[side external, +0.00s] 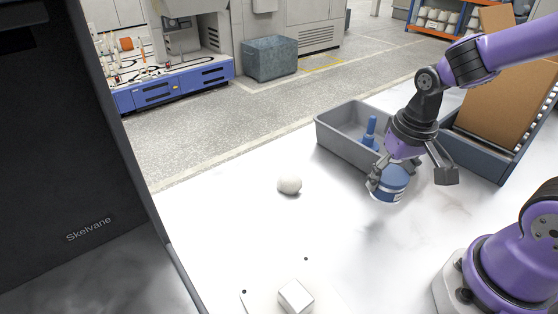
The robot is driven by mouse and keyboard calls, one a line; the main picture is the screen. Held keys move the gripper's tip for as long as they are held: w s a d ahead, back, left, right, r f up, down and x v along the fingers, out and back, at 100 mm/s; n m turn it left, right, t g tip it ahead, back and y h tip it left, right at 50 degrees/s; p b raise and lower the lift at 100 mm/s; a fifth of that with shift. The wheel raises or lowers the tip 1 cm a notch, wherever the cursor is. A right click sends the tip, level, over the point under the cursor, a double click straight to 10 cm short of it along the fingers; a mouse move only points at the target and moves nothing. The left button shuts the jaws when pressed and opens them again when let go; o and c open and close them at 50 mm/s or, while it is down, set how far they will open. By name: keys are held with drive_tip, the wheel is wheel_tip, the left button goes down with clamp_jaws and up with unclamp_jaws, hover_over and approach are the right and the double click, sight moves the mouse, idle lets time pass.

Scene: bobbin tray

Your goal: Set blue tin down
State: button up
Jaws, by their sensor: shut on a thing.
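The blue tin (388,188) is a short blue cylinder with a pale band, near the front right corner of the grey tray. My gripper (409,179) is shut on the tin from above. One finger shows at the tin's left side, and the other finger shows to its right. The tin is slightly tilted in the picture. A soft shadow lies on the white table (240,215) below it, and the tin looks to be a little above the surface. Its far side and top are partly hidden by the gripper.
The grey tray (342,148) behind holds a blue bobbin-like piece (370,133). A white ball (289,184) lies left of the tin, and a white block (295,296) is at the front. A dark cabinet (70,160) stands left. The table between ball and block is mostly clear.

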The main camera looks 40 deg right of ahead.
drive_tip(key=s+a+r, duration=0.3)
drive_tip(key=a+r, duration=0.3)
drive_tip(key=a, duration=0.3)
drive_tip(key=w+a+r+n+y, duration=0.15)
drive_tip(key=a+n, duration=0.25)
drive_tip(key=a, duration=0.4)
drive_tip(key=w+a+r+n, duration=0.1)
drive_tip(key=w+a+n, duration=0.25)
drive_tip(key=a, duration=0.45)
drive_tip(key=s+a+f+n, duration=0.1)
drive_tip(key=s+a+n, duration=0.1)
drive_tip(key=a+n, duration=0.5)
drive_tip(key=s+a+f+n, duration=0.2)
drive_tip(key=a+n, duration=0.2)
drive_tip(key=a, duration=0.7)
drive_tip(key=shift+m+g, duration=0.25)
drive_tip(key=shift+g, duration=0.05)
drive_tip(key=w+f, duration=0.2)
drive_tip(key=w, duration=0.1)
drive_tip(key=w+d+f, duration=0.1)
drive_tip(key=w+f, duration=0.1)
drive_tip(key=w, duration=0.2)
drive_tip(key=w+f, duration=0.2)
drive_tip(key=w, duration=0.1)
drive_tip(key=shift+w+d+f, duration=0.1)
drive_tip(key=shift+w+d, duration=0.05)
drive_tip(key=shift+d, duration=0.1)
drive_tip(key=shift+f, duration=2)
drive_tip(key=shift+f, duration=0.1)
